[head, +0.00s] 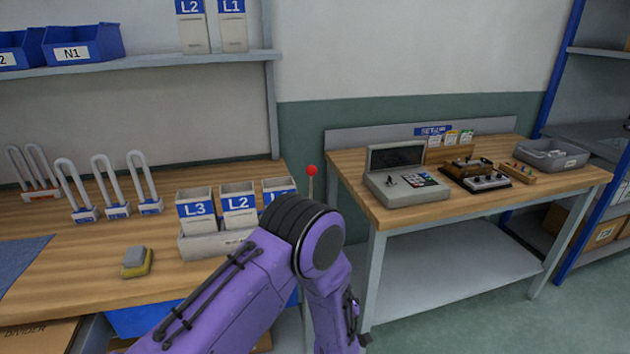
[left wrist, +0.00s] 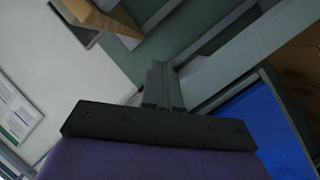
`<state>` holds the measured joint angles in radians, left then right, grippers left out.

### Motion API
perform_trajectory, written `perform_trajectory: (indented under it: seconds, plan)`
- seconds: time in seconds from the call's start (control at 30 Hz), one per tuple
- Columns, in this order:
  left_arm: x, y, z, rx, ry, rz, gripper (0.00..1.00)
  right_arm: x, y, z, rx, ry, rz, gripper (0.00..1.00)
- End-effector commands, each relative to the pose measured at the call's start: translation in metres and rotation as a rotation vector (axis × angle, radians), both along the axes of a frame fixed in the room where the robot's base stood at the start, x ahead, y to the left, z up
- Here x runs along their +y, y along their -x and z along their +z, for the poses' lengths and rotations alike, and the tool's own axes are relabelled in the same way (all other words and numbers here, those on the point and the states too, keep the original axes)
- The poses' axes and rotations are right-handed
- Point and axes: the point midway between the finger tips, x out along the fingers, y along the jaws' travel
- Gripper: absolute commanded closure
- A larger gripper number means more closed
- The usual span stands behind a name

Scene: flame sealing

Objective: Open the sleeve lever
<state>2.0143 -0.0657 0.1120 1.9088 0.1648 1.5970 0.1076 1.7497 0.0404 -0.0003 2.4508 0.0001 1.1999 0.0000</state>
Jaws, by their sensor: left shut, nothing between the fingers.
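A thin upright rod with a red ball knob (head: 311,170) stands at the right end of the left workbench. It may be the sleeve lever; its lower part is hidden behind my purple left arm. My left arm crosses the lower middle of the head view and bends down in front of the bench's right end. My left gripper (left wrist: 158,72) shows in the left wrist view with its two fingers together and nothing between them. No lever shows in that view. My right gripper is in neither view.
The left bench (head: 60,225) holds white U-shaped loops (head: 103,175), labelled bins (head: 197,208) and a yellow-grey block (head: 137,262). A second bench (head: 370,200) at right carries a grey console (head: 405,185) and a grey tray (head: 553,153). Floor shows between the benches.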

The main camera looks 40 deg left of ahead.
Motion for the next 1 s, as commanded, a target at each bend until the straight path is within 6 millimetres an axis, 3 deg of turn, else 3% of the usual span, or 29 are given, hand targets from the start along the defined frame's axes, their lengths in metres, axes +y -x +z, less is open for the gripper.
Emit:
perform_trajectory:
  seconds: [0.03, 0.1, 0.2, 0.3, 0.4, 1.0]
  plan:
    - [0.0, -0.034, 0.05, -0.217, 0.054, 0.081, 1.0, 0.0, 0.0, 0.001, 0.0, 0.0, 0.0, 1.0]
    - [0.006, -0.06, 0.115, -0.53, 0.157, 0.219, 1.0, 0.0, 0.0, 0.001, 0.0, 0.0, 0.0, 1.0]
    - [0.016, -0.062, 0.166, -0.846, 0.279, 0.376, 1.0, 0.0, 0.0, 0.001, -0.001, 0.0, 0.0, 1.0]
    - [0.022, -0.056, 0.179, -0.977, 0.332, 0.447, 1.0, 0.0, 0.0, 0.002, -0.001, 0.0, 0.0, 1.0]
    - [0.031, -0.057, 0.184, -1.001, 0.342, 0.461, 1.0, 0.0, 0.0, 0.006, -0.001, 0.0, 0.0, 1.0]
    - [0.127, -0.112, 0.219, -0.994, 0.339, 0.455, 1.0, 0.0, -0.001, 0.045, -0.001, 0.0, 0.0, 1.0]
